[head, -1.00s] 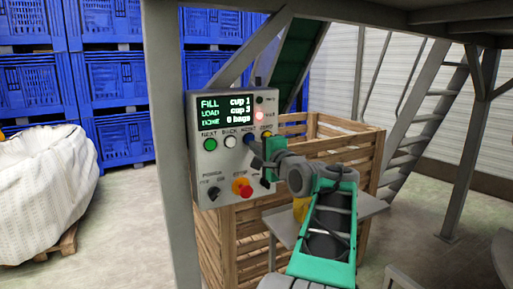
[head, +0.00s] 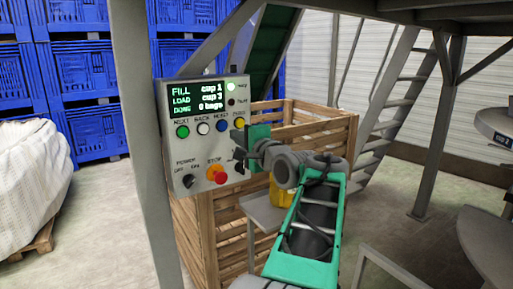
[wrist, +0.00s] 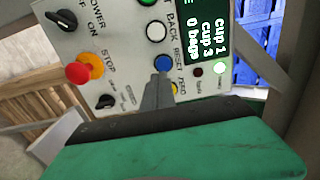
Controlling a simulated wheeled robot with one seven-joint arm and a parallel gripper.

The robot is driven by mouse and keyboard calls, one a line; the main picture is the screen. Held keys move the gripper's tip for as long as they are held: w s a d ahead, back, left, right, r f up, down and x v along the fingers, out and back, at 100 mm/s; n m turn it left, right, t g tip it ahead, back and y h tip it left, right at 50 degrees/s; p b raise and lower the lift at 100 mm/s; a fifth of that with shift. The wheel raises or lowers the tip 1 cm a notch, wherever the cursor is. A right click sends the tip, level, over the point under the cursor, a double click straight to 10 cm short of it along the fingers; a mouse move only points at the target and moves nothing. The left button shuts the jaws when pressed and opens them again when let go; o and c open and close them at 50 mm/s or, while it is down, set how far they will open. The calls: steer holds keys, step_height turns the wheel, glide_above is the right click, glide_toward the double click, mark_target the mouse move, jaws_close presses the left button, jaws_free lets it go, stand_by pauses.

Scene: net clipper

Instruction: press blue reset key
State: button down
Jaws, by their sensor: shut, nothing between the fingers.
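The blue reset key (head: 222,125) is in the button row of the grey control panel (head: 196,158), between the white back button and the yellow zero button. It also shows in the wrist view (wrist: 163,63), just beyond my fingertips. My gripper (head: 237,139) is shut and empty in front of the panel's right side. In the wrist view its closed fingers (wrist: 159,80) point at the key and stop at its lower edge; I cannot tell there whether they touch. In the head view the key's face is uncovered, with the fingers to its right.
The green ready lamp (head: 231,86) is lit and the fault lamp (head: 231,101) is dark. A yellow button (head: 239,123) and a red stop button (head: 217,175) are close by. A wooden crate (head: 305,135) stands behind the panel; a grey post (head: 146,150) is left.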

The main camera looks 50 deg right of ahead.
steer(key=v, duration=0.8)
stand_by(0.4)
steer(key=w+a+f+n+g+y, duration=0.2)
steer(key=w+a+f+n+g, duration=0.15)
steer(key=a+f, duration=0.55)
steer(key=w+a+f+n+g+y, duration=0.25)
steer(key=w+a+f+n, duration=0.25)
steer(key=a+f, duration=0.4)
steer(key=s+a+f+n+g, duration=0.4)
steer(key=a+f+n, duration=0.2)
steer(key=a+f, duration=0.4)
steer(key=s+a+f+n+g, duration=0.5)
steer(key=s+a+f+n, duration=0.1)
steer(key=s+f, duration=0.4)
steer(key=shift+s+a+n, duration=0.25)
steer(key=shift+s+n, duration=0.1)
steer(key=shift+s, duration=0.55)
